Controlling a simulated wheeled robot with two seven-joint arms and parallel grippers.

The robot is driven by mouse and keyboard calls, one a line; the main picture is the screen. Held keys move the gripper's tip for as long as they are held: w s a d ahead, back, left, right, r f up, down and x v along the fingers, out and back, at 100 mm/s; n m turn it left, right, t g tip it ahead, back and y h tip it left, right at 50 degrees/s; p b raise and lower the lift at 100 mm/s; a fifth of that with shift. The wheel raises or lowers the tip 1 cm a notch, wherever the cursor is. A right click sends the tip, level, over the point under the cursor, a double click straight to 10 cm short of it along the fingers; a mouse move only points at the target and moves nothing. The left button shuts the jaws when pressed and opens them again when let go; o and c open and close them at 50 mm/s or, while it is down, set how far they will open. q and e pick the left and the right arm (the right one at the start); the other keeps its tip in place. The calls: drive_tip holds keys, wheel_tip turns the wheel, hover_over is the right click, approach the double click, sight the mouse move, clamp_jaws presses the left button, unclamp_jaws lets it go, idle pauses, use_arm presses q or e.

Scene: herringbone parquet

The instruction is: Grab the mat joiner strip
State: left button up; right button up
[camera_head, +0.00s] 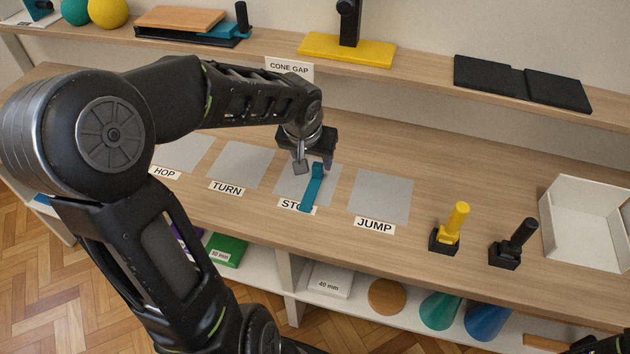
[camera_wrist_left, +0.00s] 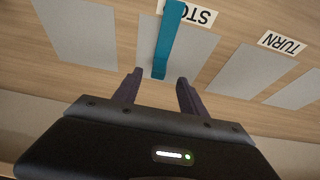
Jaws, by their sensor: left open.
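A teal strip (camera_head: 313,188), which I take for the mat joiner strip, lies across the grey square labelled STOP (camera_head: 291,186) and covers part of its label. In the left wrist view the strip (camera_wrist_left: 169,40) runs from the label towards my gripper. My left gripper (camera_head: 314,166) is open at the strip's far end. In the left wrist view the strip's near end shows in the gap between the two fingertips (camera_wrist_left: 159,78); nothing is gripped. I cannot tell how high the fingers are above it. My right gripper does not show clearly.
Grey squares labelled TURN (camera_head: 240,165) and JUMP (camera_head: 382,196) flank the STOP square. A yellow-handled piece (camera_head: 455,228), a black-handled piece (camera_head: 513,243) and a white tray (camera_head: 552,240) stand to the right. A raised shelf (camera_head: 420,75) runs along the back.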

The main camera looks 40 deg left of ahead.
sight(317, 168)
use_arm(q)
drive_tip(key=shift+w+f, duration=0.15)
drive_tip(key=shift+f, duration=0.25)
drive_tip(key=shift+x, duration=2.65)
drive_tip(key=shift+c, duration=0.6)
clamp_jaws()
